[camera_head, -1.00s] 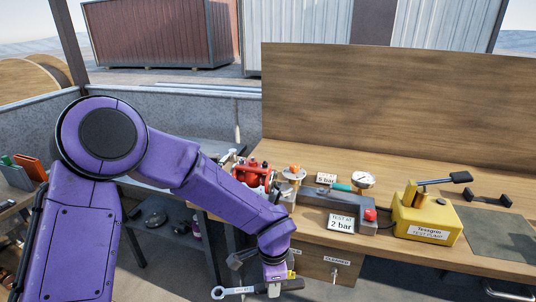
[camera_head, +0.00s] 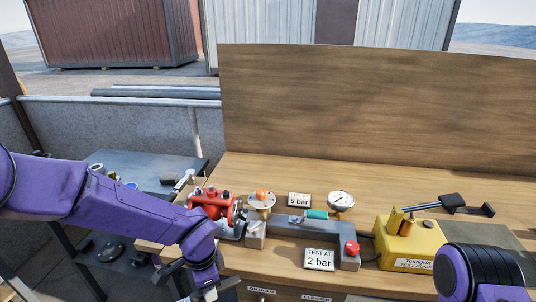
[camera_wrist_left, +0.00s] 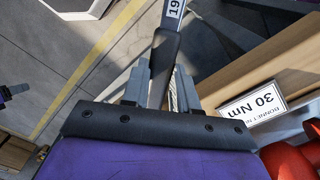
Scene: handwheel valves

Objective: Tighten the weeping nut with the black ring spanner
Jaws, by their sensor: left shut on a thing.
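My left gripper (camera_head: 207,291) is low at the bottom edge of the head view, in front of the bench. In the left wrist view its two fingers (camera_wrist_left: 158,88) are shut on the dark handle of the black ring spanner (camera_wrist_left: 165,52), which bears a white label reading 19. The spanner's ring end is out of the wrist view. The red valve (camera_head: 212,202) stands on the bench beyond the gripper, apart from it, and its edge shows in the wrist view (camera_wrist_left: 292,161). I cannot make out the weeping nut. My right gripper is out of view.
A sign reading 30 Nm (camera_wrist_left: 255,104) is near the valve. The bench holds a 2 bar sign (camera_head: 319,259), a 5 bar sign (camera_head: 299,200), a gauge (camera_head: 341,200) and a yellow test pump (camera_head: 408,245). My right arm shows at lower right. A dark side table (camera_head: 145,215) is at left.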

